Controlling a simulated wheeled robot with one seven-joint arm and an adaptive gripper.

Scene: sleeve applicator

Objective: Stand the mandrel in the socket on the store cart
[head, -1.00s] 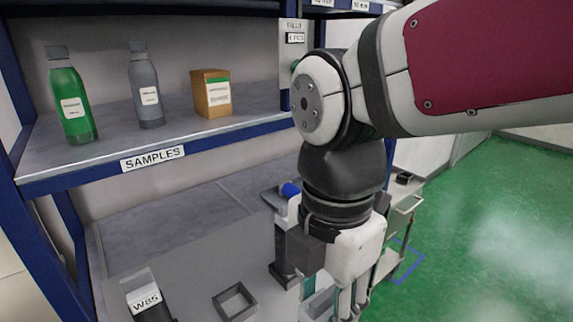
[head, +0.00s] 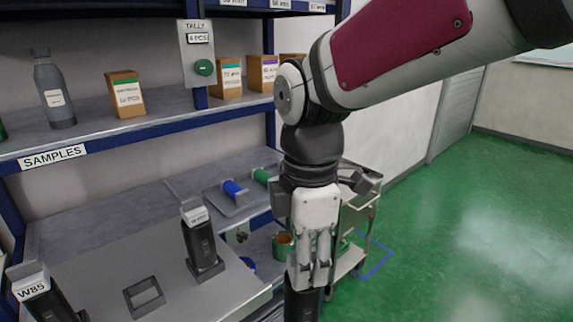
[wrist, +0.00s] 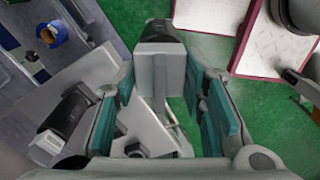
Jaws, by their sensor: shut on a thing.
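My gripper (head: 312,278) hangs at the lower middle of the head view, fingers pointing down. It is shut on the mandrel (head: 302,305), a dark upright column cut off by the picture's lower edge. In the wrist view the mandrel's pale grey block-like head (wrist: 160,80) sits between the green finger pads. The store cart (head: 360,205), a grey trolley, stands behind and right of my gripper, partly hidden by my arm. I cannot make out its socket.
Two similar dark pieces stand on the bench: one marked W85 (head: 40,290), another (head: 200,245) nearer my gripper. An empty square frame (head: 144,297) lies between them. A tray with blue (head: 232,190) and green rolls is behind. Green floor (head: 450,240) is open at right.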

